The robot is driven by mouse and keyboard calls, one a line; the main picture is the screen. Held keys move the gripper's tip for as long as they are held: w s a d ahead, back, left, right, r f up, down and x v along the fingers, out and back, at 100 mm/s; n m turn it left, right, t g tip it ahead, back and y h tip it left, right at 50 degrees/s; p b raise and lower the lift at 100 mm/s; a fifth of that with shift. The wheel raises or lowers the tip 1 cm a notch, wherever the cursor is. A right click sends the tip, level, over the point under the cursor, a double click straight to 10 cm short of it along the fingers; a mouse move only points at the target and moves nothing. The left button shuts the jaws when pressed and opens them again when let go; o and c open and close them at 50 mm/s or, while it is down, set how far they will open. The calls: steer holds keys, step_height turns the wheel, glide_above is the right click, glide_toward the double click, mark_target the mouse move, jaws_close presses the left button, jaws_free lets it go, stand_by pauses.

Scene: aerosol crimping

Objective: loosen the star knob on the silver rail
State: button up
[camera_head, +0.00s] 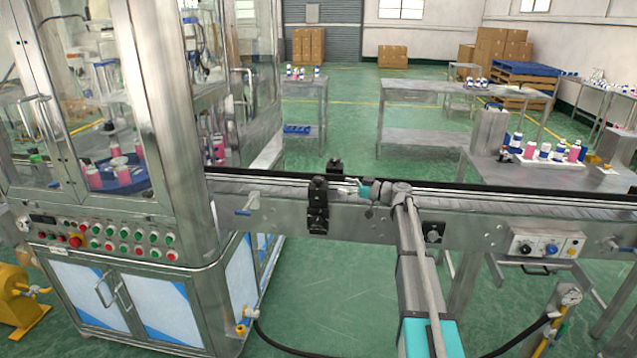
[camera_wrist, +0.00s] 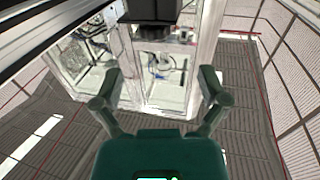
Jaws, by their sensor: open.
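Black clamp parts sit on the silver rail (camera_head: 262,178) of the conveyor, left of my gripper (camera_head: 347,189) in the head view. The front black part (camera_head: 318,205) looks like the star knob with its bracket, but its lobes are too small to make out. A second black part (camera_head: 334,166) stands on the far side of the rail. In the wrist view, my gripper (camera_wrist: 160,88) has its two green fingers spread wide with nothing between them. A black block (camera_wrist: 151,11) shows beyond the fingertips at the top edge, apart from them; its knob face is not visible.
A glass-walled machine (camera_head: 165,120) with a button panel stands left of the clamp. The conveyor (camera_head: 530,206) runs on to the right, with a control box (camera_head: 547,246) on its side. Tables with bottles stand behind.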

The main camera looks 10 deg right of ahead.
mark_target(323, 183)
steer(key=shift+s+d+f+m+t+h, duration=0.1)
steer(key=shift+s+d+m+t+h, duration=0.05)
steer(key=shift+s+m+t+h, duration=1.05)
steer(key=shift+s+d+f+m+t+h, duration=0.1)
steer(key=shift+s+m+t+h, duration=0.85)
steer(key=shift+s+t, duration=0.45)
steer(key=shift+w, duration=0.1)
steer(key=x, duration=1.3)
steer(key=shift+w+a, duration=0.2)
steer(key=shift+a, duration=0.1)
steer(key=c, duration=1.2)
